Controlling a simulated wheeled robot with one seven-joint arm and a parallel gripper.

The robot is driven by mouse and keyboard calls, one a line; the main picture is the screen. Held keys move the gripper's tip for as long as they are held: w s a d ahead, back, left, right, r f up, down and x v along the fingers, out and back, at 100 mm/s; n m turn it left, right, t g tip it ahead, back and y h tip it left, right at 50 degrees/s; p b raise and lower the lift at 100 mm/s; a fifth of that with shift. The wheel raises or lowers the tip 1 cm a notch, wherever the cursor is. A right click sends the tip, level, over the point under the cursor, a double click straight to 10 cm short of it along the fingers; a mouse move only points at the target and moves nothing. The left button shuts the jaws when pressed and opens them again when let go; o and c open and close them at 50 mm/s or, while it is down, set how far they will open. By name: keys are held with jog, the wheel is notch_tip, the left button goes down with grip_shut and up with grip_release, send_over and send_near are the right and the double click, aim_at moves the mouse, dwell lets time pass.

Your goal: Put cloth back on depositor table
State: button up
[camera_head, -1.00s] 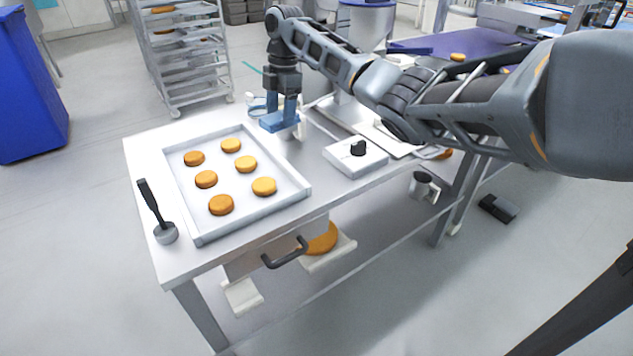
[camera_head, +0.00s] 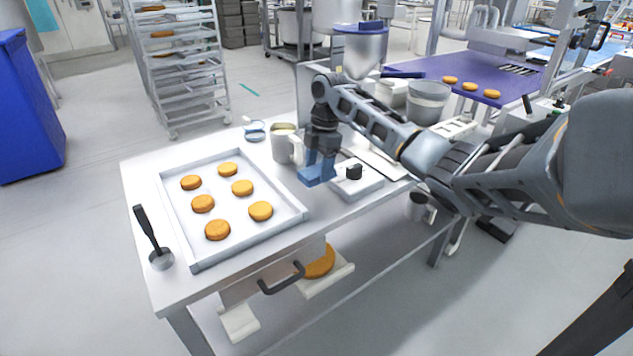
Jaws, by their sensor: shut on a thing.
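The blue cloth (camera_head: 316,176) is a small folded block below my gripper (camera_head: 319,163). My gripper points down with its blue fingers shut on the cloth. The cloth is between the metal jug and the white control box; I cannot tell whether it touches the tabletop. The depositor table (camera_head: 143,187) is a light metal table across the middle of the view. The depositor (camera_head: 359,50) with its blue-rimmed hopper stands behind my arm, which hides part of it.
A tray (camera_head: 249,237) with several orange-brown rounds fills the table's left part. A spatula (camera_head: 161,258) lies at its left. The jug (camera_head: 281,146) and the control box (camera_head: 358,184) stand close to my gripper. A purple conveyor (camera_head: 440,72) is behind.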

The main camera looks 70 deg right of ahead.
aim_at(317, 197)
jog(key=shift+s+a+f, duration=0.1)
jog(key=shift+a+f, duration=0.4)
jog(key=shift+a, duration=0.35)
jog(key=shift+a+f, duration=0.1)
jog(key=shift+f, duration=0.15)
jog(key=shift+f+p, duration=0.35)
jog(key=shift+f, duration=1.55)
jog(key=shift+f, duration=0.1)
jog(key=o, duration=1)
jog(key=r, duration=0.4)
jog(key=d+r+b, duration=0.1)
jog(key=r, duration=0.3)
jog(key=s+r, duration=0.1)
jog(key=r, duration=0.3)
jog(key=shift+d+r, duration=0.1)
jog(key=shift+d, duration=0.15)
